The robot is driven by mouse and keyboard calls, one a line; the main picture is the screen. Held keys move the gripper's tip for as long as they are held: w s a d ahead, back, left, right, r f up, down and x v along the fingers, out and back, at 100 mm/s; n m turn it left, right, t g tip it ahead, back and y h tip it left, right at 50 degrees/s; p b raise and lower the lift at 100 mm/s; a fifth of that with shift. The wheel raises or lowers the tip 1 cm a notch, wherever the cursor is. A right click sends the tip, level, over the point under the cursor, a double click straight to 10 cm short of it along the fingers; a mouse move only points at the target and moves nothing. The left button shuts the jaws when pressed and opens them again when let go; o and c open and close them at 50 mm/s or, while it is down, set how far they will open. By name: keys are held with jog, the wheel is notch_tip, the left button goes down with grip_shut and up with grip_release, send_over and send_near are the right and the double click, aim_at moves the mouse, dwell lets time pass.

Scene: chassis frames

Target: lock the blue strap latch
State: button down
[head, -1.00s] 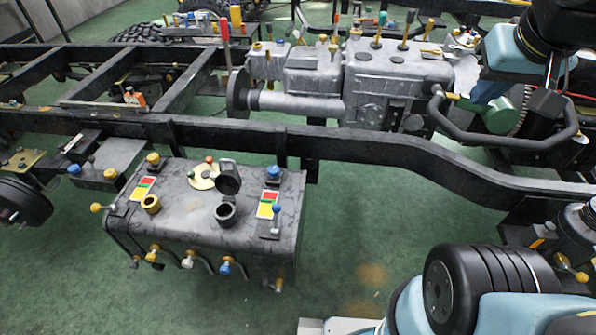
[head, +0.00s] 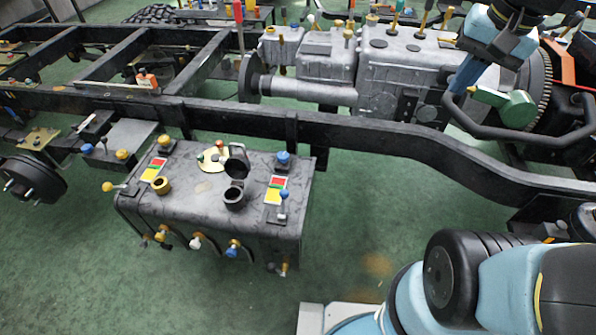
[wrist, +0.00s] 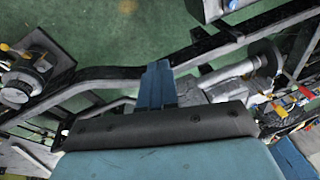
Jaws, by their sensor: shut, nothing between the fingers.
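A blue-knobbed lever (head: 284,196) stands up on the right end of the grey tank (head: 205,208), beside a red-and-yellow plate (head: 275,190). It looks like the blue strap latch, but other blue knobs sit nearby, so I cannot be sure. A yellow-knobbed lever (head: 108,187) at the tank's left end leans outward. My gripper (head: 460,86) is at the upper right, over the engine side of the frame rail and well away from the tank. In the wrist view its blue fingers (wrist: 157,84) are together and empty. The latch cannot be made out there.
A black frame rail (head: 340,128) runs between tank and engine (head: 400,75). A filler neck with raised cap (head: 236,165) and a blue knob (head: 283,157) stand on the tank. Several coloured valves (head: 233,247) line its front.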

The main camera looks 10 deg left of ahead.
jog(key=w+a+f+m+g+y, duration=0.25)
jog(key=w+f+m+g, duration=0.2)
jog(key=f, duration=0.25)
jog(key=w+a+f+m+g+y, duration=0.25)
jog(key=w+a+f+m, duration=0.2)
jog(key=f, duration=0.25)
jog(key=w+a+f+m+g+y, duration=0.25)
jog(key=w+f+m+g, duration=0.2)
jog(key=f, duration=0.25)
jog(key=a+f+m+y, duration=0.3)
jog(key=f+m, duration=0.5)
jog(key=f, duration=0.4)
jog(key=a+f+m+y, duration=0.3)
jog(key=f+m+y, duration=0.2)
jog(key=f, duration=0.8)
jog(key=m, duration=0.2)
jog(key=shift+a+m, duration=0.25)
jog(key=shift+m, duration=0.1)
jog(key=shift+s+g, duration=0.1)
jog(key=shift+g, duration=0.15)
send_near(283, 201)
jog(key=a, duration=0.1)
jog(key=a+r, duration=0.1)
jog(key=a, duration=0.1)
jog(key=s+a, duration=0.1)
jog(key=shift+a+r, duration=0.3)
jog(key=shift+r, duration=0.1)
